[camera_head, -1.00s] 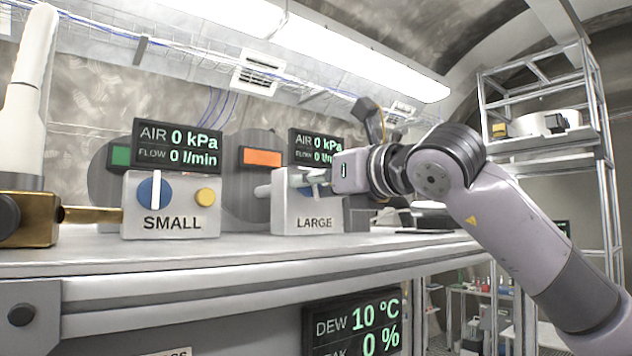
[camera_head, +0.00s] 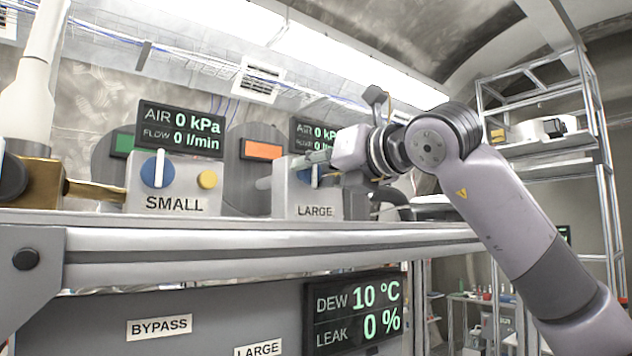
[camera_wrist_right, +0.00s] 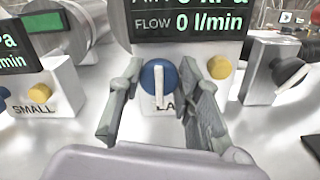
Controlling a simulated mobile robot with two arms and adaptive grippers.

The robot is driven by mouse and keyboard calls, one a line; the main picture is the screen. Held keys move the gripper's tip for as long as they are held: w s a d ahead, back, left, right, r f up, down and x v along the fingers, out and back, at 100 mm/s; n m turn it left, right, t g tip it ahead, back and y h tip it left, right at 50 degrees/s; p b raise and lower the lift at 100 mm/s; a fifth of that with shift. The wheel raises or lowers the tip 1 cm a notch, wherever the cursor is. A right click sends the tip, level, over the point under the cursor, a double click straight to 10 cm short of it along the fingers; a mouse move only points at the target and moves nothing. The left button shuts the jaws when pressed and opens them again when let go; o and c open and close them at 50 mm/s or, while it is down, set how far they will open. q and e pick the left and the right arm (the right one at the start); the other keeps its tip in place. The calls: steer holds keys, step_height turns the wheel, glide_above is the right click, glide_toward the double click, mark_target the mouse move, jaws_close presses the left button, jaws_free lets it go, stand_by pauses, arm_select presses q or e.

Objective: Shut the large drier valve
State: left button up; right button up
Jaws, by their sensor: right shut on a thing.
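The large drier valve is a grey box marked LARGE with a blue round knob and a white bar handle. In the head view the box (camera_head: 302,207) stands on the bench, its knob partly hidden by my right gripper (camera_head: 318,162). In the right wrist view the blue knob (camera_wrist_right: 151,77) with its upright white bar lies between the two grey fingers of my right gripper (camera_wrist_right: 158,105). That gripper is shut on the knob, though the exact contact is hard to see. My left gripper is not in view.
A similar box marked SMALL (camera_head: 172,190) stands to the left, with a blue knob and yellow button. Displays above both boxes read 0 kPa (camera_head: 180,128). A brass fitting (camera_head: 40,184) is at far left. A metal rack (camera_head: 548,150) stands at right.

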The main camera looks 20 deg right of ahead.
steer(key=shift+r, duration=0.1)
steer(key=o, duration=1.1)
steer(key=shift+o, duration=0.2)
steer(key=v, duration=1.2)
